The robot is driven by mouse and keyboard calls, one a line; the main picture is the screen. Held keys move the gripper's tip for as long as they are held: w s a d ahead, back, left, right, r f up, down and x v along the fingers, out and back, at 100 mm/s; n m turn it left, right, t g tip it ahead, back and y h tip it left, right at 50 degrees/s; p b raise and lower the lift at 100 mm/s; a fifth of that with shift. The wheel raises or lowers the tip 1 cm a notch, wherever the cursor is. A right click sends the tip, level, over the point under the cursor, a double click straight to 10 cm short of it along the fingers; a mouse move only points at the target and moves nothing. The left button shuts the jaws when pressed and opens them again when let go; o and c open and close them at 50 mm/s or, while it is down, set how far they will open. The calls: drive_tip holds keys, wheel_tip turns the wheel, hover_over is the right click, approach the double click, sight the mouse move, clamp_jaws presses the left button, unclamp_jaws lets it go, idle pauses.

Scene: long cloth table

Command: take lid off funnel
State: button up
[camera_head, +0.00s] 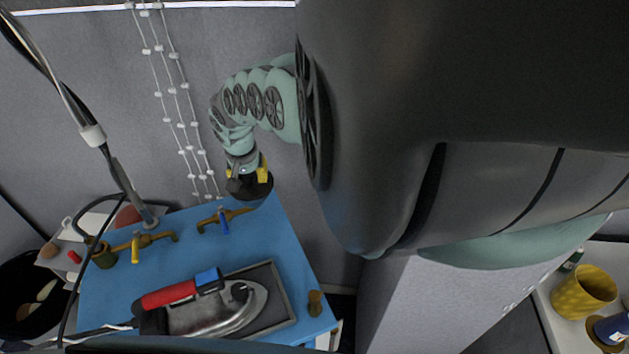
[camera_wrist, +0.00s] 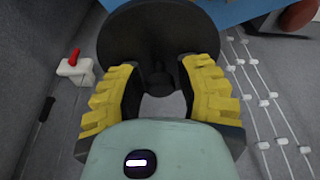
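A dark round lid (camera_wrist: 160,35) with a small knob (camera_wrist: 158,78) fills the top middle of the wrist view. My gripper (camera_wrist: 160,72) has its yellow-padded fingers on either side of the knob, and the lid appears held by it, clear of any support. In the head view my gripper (camera_head: 249,174) hangs at the back right corner of the blue table, with the dark lid (camera_head: 252,189) under it. I cannot clearly make out a funnel in either view.
The blue table (camera_head: 110,298) carries two brass taps (camera_head: 150,240), (camera_head: 222,219), an iron (camera_head: 215,310) on a grey tray (camera_head: 285,319), and a small brass piece (camera_head: 315,303). A yellow cup (camera_head: 583,292) stands far right. White-beaded cords (camera_head: 178,90) hang on the wall.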

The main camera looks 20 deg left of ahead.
sight(248, 175)
clamp_jaws()
drive_tip(key=shift+r+p, duration=0.75)
drive_tip(key=shift+r, duration=0.05)
wheel_tip(248, 175, up, 3)
drive_tip(key=p, duration=0.2)
drive_tip(key=shift+p, duration=0.35)
drive_tip(key=shift+s+d+p, duration=0.25)
drive_tip(key=shift+s+p, duration=0.25)
drive_tip(key=shift+p, duration=0.4)
drive_tip(key=s+d+p, duration=0.4)
drive_tip(key=s+p, duration=1)
drive_tip(key=shift+s+r, duration=0.2)
drive_tip(key=shift+s, duration=0.05)
